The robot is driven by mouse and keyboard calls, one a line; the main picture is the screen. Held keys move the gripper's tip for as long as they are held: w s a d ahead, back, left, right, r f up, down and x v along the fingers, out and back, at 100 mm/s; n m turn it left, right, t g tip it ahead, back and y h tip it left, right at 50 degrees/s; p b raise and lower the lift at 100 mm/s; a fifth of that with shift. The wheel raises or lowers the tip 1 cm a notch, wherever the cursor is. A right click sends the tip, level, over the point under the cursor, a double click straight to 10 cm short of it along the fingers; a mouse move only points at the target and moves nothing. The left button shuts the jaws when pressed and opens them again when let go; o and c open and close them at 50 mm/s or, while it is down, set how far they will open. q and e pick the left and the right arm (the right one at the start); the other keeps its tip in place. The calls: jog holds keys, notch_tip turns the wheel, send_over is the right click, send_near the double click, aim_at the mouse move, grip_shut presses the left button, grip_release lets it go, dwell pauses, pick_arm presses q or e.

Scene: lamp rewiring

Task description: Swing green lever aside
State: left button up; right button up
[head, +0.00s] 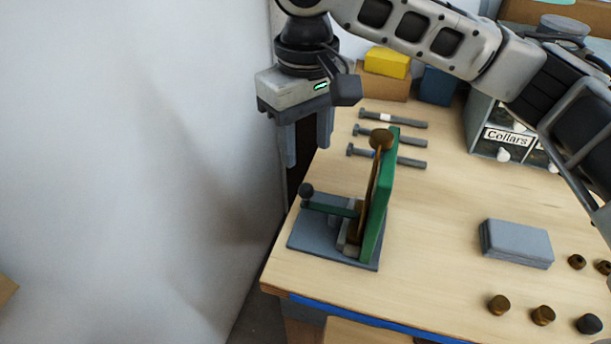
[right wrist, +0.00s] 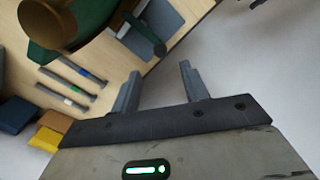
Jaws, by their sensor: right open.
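The green lever (head: 334,209) is a thin green bar with a dark ball knob (head: 306,190) at its left end. It sits low on the fixture, over the grey base plate (head: 318,236), beside an upright green plate (head: 381,205). A brown rod with a round brown knob (head: 381,139) stands against that plate. In the right wrist view the lever (right wrist: 139,27) shows at the top with its knob (right wrist: 160,50). My right gripper (head: 308,150) is open and empty, pointing down above and behind the lever knob, apart from it. It also shows in the right wrist view (right wrist: 160,80). My left gripper is not in view.
Several grey bolts (head: 390,137) lie behind the fixture. A grey block (head: 516,244) and several small knobs (head: 543,315) lie at right. The collars drawer unit (head: 500,140) and a yellow box (head: 387,63) stand at the back. A white wall is at left.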

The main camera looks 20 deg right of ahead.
aim_at(306, 186)
notch_tip(306, 186, down, 8)
jog(key=shift+c, duration=0.4)
grip_shut()
